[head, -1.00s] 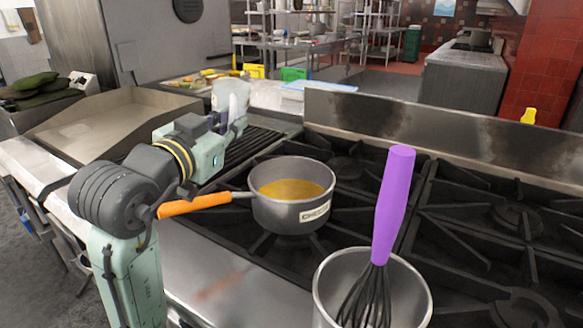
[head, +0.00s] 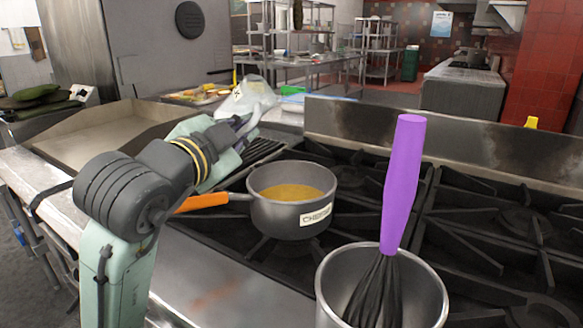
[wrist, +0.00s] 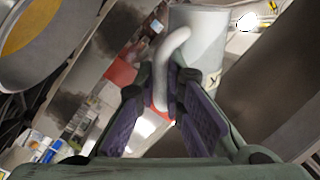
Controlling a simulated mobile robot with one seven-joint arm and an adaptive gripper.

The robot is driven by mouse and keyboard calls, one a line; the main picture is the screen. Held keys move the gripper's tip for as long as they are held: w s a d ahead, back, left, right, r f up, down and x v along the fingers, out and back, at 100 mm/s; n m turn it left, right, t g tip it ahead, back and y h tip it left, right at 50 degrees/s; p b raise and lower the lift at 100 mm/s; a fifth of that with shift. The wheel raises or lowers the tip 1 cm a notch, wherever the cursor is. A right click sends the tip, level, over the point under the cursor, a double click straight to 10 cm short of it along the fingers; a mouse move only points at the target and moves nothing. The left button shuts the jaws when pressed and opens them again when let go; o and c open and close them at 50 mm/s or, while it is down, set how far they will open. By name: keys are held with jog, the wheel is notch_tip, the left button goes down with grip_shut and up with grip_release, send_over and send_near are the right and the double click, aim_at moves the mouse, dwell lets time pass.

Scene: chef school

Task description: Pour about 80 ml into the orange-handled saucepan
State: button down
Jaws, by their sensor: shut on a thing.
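The orange-handled saucepan (head: 268,218) stands on the stove's burner grate with orange-yellow contents (head: 291,192). Its orange handle (head: 203,202) points left, partly behind my arm. Its wall also shows in the wrist view (wrist: 88,45) at upper left. My gripper (wrist: 173,88) is shut on the curved handle (wrist: 168,55) of a pale jug (wrist: 204,42). In the head view the jug (head: 256,92) is raised and looks tilted, behind and left of the saucepan, apart from it. The jug's contents are not visible. No stream shows.
A metal pot (head: 428,285) with a purple-handled whisk (head: 404,180) stands at front right. A steel backsplash (head: 400,135) runs behind the burners. A flat griddle (head: 85,140) lies left. Burner grates right of the saucepan are bare.

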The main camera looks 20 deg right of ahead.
jog(key=shift+a+r+m, duration=0.15)
jog(key=shift+r+m, duration=0.05)
jog(key=shift+m, duration=0.2)
jog(key=shift+w+a+f+m+b, duration=0.15)
jog(key=shift+f+m+b, duration=0.35)
jog(key=shift+m+b, duration=0.4)
jog(key=shift+f+m+b, duration=0.3)
jog(key=shift+f+b, duration=0.05)
jog(key=shift+w+f+m+b, duration=0.1)
jog(key=shift+f+m+b, duration=0.4)
jog(key=shift+f+b, duration=0.3)
jog(key=shift+s+d+f+m+b, duration=0.4)
jog(key=shift+m+b, duration=0.15)
jog(key=shift+m, duration=0.15)
dwell(1.0)
